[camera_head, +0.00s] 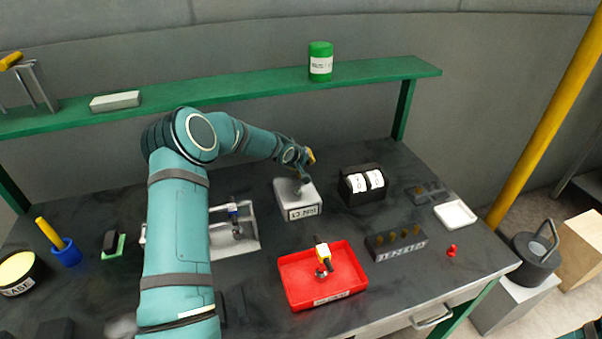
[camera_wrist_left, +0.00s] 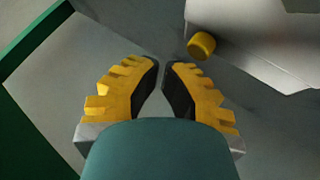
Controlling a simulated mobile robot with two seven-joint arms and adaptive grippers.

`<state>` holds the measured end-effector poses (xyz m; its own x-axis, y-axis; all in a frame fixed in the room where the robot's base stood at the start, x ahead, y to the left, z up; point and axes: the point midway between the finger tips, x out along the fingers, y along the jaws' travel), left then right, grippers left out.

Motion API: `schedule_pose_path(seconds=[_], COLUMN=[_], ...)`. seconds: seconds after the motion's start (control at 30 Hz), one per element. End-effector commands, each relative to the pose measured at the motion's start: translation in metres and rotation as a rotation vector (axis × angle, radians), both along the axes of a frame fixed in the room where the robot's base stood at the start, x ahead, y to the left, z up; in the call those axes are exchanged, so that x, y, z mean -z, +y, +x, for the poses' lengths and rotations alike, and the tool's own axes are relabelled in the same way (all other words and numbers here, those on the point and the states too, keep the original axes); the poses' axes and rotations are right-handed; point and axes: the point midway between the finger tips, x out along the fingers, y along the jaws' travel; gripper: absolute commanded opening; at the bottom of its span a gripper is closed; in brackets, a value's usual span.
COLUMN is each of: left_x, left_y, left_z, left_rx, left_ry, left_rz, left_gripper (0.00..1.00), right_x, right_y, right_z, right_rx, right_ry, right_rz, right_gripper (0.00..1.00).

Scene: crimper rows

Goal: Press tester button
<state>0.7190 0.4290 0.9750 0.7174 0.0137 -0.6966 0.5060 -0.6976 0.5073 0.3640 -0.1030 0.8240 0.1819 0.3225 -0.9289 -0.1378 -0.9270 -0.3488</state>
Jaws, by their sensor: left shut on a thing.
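A grey box with a label on its front (camera_head: 303,212) stands in the middle of the bench, with a short dark stub on its top. I cannot read the label well enough to say it is the tester, and I see no clear button on it. My left gripper (camera_head: 308,156) is just above and behind this box. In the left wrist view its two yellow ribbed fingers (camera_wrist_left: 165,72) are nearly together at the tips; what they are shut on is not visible. A yellow round knob (camera_wrist_left: 201,45) shows just beyond the tips. My right gripper is out of view.
A black holder with two white dials (camera_head: 362,184) stands right of the box. A green shelf (camera_head: 230,86) runs behind.

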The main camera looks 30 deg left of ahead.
Motion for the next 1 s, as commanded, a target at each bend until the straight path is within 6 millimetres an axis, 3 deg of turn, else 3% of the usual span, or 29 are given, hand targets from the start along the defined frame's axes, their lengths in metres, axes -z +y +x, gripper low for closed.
schedule_pose_path(seconds=[0.7, 1.0], left_x=[0.0003, 0.0088], left_y=[-0.0001, -0.0001], left_z=[0.0, 0.0001], left_rx=[0.0, 0.0], left_ry=[0.0, 0.0], left_rz=[0.0, 0.0], left_gripper=[0.0, 0.0], right_x=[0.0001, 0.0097], right_y=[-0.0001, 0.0], right_z=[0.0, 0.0], right_rx=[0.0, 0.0], right_ry=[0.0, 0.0], right_rz=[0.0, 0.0], right_gripper=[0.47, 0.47])
